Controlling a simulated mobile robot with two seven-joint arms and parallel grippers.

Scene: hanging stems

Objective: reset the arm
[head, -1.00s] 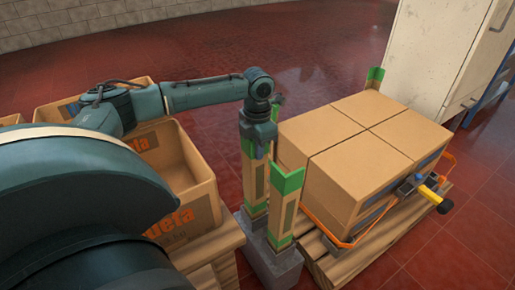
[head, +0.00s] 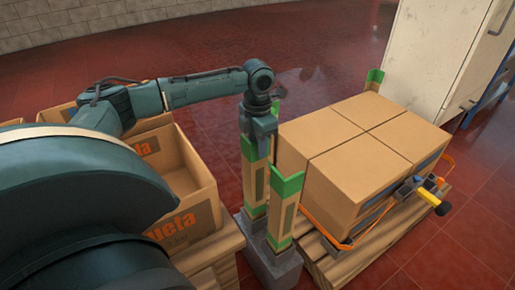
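My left arm reaches in from the left in the head view, teal and dark grey. Its wrist bends down at the end, and my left gripper (head: 260,126) points down beside the stack of boxes. It is close to the tops of the upright cardboard posts with green bands (head: 255,185) and overlaps one of them in the picture. I cannot tell whether it touches it. The fingertips are too small and dark to tell open from shut. My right gripper is not in view.
Cardboard boxes (head: 365,150) stand on a wooden pallet (head: 390,245) to the right, with an orange strap and a yellow-handled tool (head: 432,197). Open cartons (head: 185,222) stand at the left. A white cabinet (head: 440,50) is behind. The red floor (head: 330,60) is clear at the back.

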